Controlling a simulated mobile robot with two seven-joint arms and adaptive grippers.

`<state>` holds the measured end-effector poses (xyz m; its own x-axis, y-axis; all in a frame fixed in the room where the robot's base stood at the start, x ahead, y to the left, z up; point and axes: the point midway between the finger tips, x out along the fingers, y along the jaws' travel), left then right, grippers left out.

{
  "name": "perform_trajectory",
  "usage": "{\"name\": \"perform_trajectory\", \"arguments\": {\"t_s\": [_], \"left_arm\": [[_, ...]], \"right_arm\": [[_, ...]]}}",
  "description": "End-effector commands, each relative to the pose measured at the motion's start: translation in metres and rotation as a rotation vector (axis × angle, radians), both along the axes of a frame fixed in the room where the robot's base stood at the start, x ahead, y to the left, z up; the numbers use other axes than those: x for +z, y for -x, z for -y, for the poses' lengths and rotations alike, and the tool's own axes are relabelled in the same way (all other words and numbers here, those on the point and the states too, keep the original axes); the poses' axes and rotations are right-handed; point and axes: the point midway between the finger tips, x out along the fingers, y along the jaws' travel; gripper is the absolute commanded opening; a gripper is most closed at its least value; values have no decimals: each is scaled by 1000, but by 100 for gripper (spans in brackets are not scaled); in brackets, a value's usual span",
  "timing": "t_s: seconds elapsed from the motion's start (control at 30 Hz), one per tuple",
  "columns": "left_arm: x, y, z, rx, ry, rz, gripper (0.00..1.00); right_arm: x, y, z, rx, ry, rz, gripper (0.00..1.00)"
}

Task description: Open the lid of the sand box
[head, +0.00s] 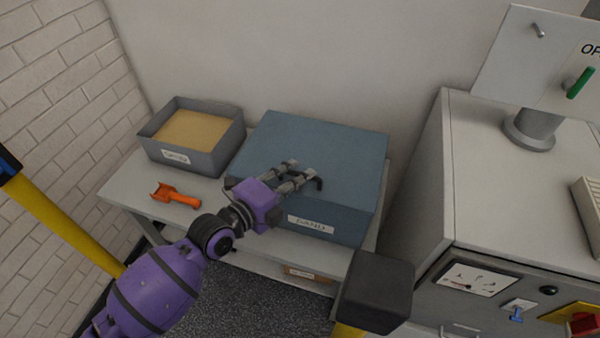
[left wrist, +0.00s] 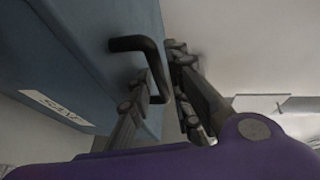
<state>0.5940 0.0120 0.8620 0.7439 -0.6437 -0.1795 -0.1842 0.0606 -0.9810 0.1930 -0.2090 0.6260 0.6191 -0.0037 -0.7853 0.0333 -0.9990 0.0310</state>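The closed blue box (head: 345,150) stands on a grey bench with a pale label (head: 310,224) on its front; I cannot read the label surely. A dark bent handle (left wrist: 133,43) stands out from the box in the left wrist view. My left gripper (head: 300,172) is over the box top at this handle, its two fingers apart. In the left wrist view the fingers (left wrist: 163,85) lie on either side of the handle bar; I see no clear grip on it. The lid looks down. My right gripper is not in view.
An open grey bin (head: 222,150) of sand-coloured material stands left of the blue box. An orange scoop (head: 175,196) lies on the bench (head: 128,188) in front of it. A grey cabinet (head: 480,190) stands at right, with a dark block (head: 377,292) before it. A wall is close behind.

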Motion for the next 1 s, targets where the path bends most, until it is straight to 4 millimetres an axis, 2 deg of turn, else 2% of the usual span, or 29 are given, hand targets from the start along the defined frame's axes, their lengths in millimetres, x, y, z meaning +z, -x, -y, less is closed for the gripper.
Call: {"name": "perform_trajectory", "arguments": {"t_s": [0.13, 0.43, 0.6, 1.0], "left_arm": [[-3, -10, 9, 0, -1, -1, 18], [-3, -12, 11, 0, 0, -1, 18], [-4, -12, 10, 0, -1, -1, 0], [-2, -13, 10, 0, -5, -4, 0]], "right_arm": [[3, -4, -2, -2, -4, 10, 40], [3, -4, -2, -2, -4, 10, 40], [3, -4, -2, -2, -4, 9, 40], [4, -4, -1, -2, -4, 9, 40]]}}
